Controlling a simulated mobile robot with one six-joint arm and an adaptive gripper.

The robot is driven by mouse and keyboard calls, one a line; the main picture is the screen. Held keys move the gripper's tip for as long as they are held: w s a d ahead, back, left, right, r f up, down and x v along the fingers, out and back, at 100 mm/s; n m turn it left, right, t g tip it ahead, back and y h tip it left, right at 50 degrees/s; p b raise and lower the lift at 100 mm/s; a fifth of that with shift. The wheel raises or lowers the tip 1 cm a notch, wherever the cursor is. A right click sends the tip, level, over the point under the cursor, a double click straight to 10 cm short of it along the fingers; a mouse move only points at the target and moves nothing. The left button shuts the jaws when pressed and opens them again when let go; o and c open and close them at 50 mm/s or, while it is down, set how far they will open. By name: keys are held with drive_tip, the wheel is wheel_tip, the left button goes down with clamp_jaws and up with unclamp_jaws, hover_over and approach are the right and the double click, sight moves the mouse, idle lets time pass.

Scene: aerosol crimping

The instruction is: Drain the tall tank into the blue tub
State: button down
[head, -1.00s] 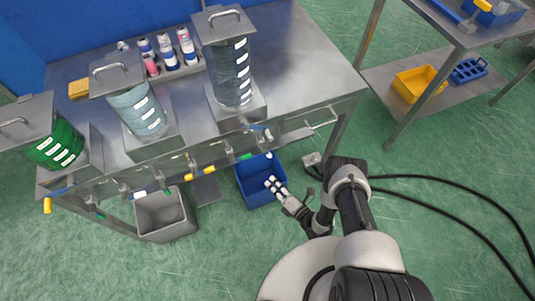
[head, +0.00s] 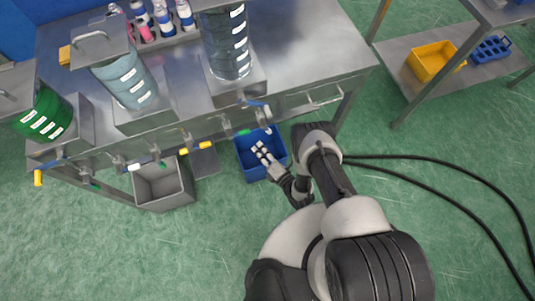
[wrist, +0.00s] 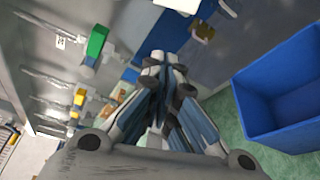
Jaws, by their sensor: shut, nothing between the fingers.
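The tall tank (head: 226,45) is a clear cylinder of dark blue-grey liquid with white level marks, the rightmost on the bench. Its top is cut off in the head view. A blue-handled valve (head: 256,103) sits at the bench edge below it. A green handle (head: 243,132) is lower, near the tub. The blue tub (head: 250,171) is on the floor below; it also shows at right in the wrist view (wrist: 280,100). My gripper (head: 259,149) appears over the tub in the head view. In the wrist view my gripper (wrist: 166,62) is shut and empty, beside the tub.
Two other tanks, pale blue (head: 130,82) and green (head: 45,115), stand to the left. Yellow handles (head: 195,149) and other valves line the bench front. A grey bin (head: 165,200) is left of the tub. Black cables (head: 430,165) cross the floor right. A shelf (head: 400,65) holds a yellow bin.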

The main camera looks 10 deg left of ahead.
sight(266, 127)
drive_tip(key=w, duration=0.2)
drive_tip(key=w+d+r, duration=0.1)
drive_tip(key=w, duration=0.1)
idle(0.3)
